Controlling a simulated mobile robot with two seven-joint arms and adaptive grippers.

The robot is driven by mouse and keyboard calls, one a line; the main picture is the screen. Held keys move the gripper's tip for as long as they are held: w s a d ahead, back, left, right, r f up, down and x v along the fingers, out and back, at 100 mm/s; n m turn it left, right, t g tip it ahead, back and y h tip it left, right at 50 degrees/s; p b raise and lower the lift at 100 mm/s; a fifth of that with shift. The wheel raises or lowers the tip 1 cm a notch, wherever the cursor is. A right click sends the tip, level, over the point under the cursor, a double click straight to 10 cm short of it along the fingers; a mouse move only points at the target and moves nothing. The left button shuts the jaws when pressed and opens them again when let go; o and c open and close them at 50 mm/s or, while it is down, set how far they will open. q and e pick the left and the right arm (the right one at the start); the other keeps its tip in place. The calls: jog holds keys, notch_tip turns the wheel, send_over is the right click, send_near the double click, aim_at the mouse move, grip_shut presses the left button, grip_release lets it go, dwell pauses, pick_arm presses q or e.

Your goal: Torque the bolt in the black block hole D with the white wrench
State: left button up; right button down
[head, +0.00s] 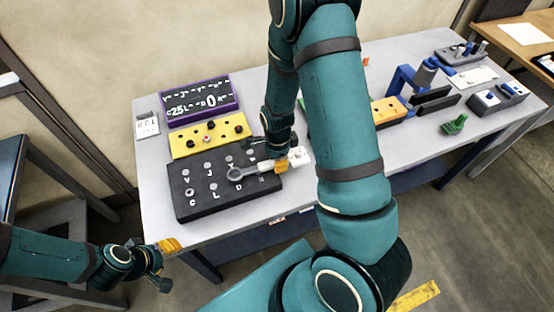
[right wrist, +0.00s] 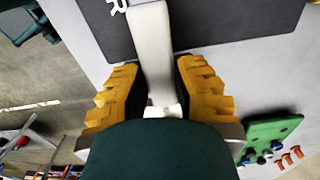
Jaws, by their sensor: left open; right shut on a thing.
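The black block (head: 212,205) lies near the front left of the table, with lettered holes on its top. The white wrench (head: 250,171) lies across the block's right part in the head view, its round head near the D label (head: 239,188). I cannot tell whether the head sits around a bolt; the bolt in hole D is not clearly visible. My right gripper (head: 282,163) is shut on the wrench handle, which also shows between the yellow fingers in the right wrist view (right wrist: 152,50). My left gripper (head: 165,262) is open and empty, off the table's front left.
A yellow block (head: 208,137) and a purple-edged block (head: 200,100) stand behind the black block. A small white sign (head: 147,126) is at the left edge. Blue fixtures (head: 402,82) and a green part (head: 455,124) stand to the right. My right arm hides the table's middle.

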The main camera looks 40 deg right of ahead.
jog(key=shift+f, duration=0.15)
jog(key=shift+f+b, duration=0.65)
jog(key=shift+s+a+r+m, duration=0.1)
jog(key=shift+s+a+m, duration=0.25)
jog(key=shift+s+m, duration=0.5)
jog(key=shift+w+d, duration=0.1)
jog(key=shift+p, duration=0.3)
